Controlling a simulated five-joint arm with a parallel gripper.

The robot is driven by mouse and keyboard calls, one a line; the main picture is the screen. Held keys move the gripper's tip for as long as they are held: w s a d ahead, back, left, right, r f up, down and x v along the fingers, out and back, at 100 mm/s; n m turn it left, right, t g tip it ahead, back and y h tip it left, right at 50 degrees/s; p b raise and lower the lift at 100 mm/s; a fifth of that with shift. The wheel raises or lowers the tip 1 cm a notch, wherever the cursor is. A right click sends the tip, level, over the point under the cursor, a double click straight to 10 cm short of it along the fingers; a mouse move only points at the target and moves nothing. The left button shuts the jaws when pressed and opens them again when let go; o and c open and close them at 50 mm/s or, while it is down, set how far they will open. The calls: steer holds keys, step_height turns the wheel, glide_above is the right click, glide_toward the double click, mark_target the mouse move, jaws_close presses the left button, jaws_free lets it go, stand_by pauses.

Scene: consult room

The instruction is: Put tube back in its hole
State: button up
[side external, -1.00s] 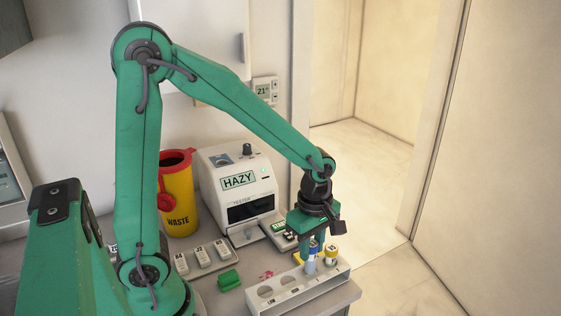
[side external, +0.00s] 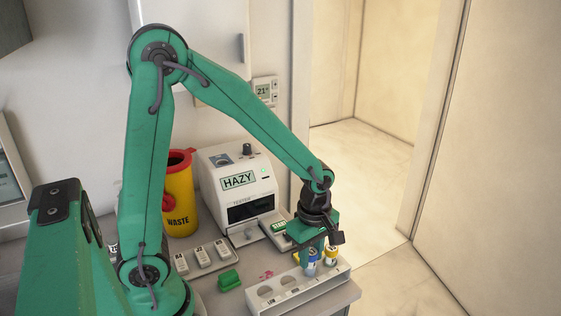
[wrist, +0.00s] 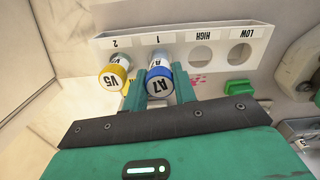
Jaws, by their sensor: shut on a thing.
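My gripper (side external: 312,256) is shut on a blue-capped tube (side external: 311,268) marked A7. In the wrist view the tube's cap (wrist: 159,82) sits between my two green fingers, in line with label 1 of the white rack (side external: 303,295). The tube is roughly upright at that hole. Its lower end is hidden, so I cannot tell how deep it sits. A yellow-capped tube (side external: 330,257) marked V5 stands beside it at label 2; its cap also shows in the wrist view (wrist: 114,77). The rack's HIGH hole (wrist: 201,58) and LOW hole (wrist: 241,54) are empty.
A white tester (side external: 238,187) reading HAZY stands behind. A yellow waste bin (side external: 179,200) is to its left. Red marks (side external: 266,274) show on the counter.

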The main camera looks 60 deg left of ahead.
steer(key=shift+f, duration=0.6)
steer(key=o, duration=1.1)
steer(key=shift+r, duration=3.9)
